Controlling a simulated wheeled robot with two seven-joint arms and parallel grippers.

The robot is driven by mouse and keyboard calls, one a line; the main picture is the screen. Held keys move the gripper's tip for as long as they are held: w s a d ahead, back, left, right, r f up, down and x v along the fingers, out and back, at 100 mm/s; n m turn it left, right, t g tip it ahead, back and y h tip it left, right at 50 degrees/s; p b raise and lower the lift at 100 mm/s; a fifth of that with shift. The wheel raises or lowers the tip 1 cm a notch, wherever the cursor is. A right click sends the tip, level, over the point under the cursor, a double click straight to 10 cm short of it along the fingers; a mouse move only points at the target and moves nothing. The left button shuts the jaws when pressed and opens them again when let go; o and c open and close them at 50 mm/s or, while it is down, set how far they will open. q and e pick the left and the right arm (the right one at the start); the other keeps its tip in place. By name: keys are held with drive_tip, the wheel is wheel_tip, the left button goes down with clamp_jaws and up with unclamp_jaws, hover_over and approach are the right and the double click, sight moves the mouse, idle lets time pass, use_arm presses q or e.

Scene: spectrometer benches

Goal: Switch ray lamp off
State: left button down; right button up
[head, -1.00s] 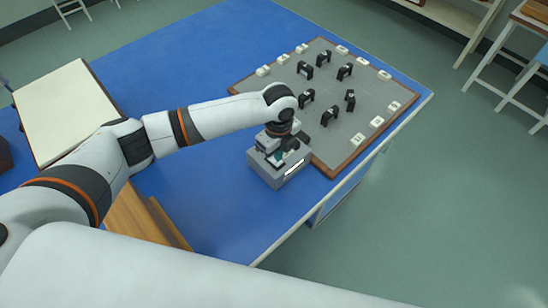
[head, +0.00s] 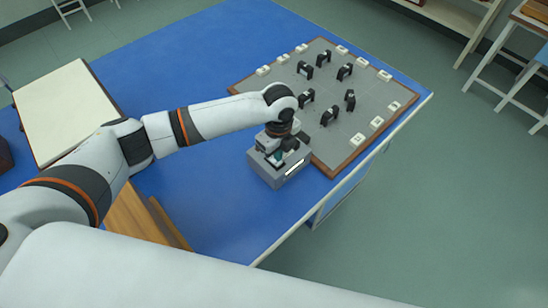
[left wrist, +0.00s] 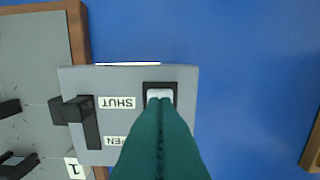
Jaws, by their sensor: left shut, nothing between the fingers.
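The ray lamp is a grey box (head: 262,173) on the blue bench, at the near corner of the grey board. It also shows in the left wrist view (left wrist: 130,76), with a white rocker switch (left wrist: 160,93) in a black frame and a black lever (left wrist: 78,111) beside SHUT and OPEN labels. A bright white strip (head: 294,169) shows on its side. My left gripper (left wrist: 160,103) has its green fingers shut and empty, with the tips at the switch's edge; I cannot tell whether they touch it. The fingers hide part of the box top. My right gripper is out of view.
The grey board (head: 300,120) with a brown rim carries several black holders and white number blocks. A cream panel (head: 65,112) lies at the left. A wooden piece (head: 140,215) lies near my left arm. The blue bench (head: 215,215) is clear around the lamp's left and near sides.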

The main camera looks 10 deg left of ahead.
use_arm(q)
drive_tip(key=shift+f+b, duration=0.45)
drive_tip(key=shift+f, duration=0.5)
idle(0.4)
wheel_tip(320, 180, up, 7)
drive_tip(key=p, duration=0.7)
idle(0.5)
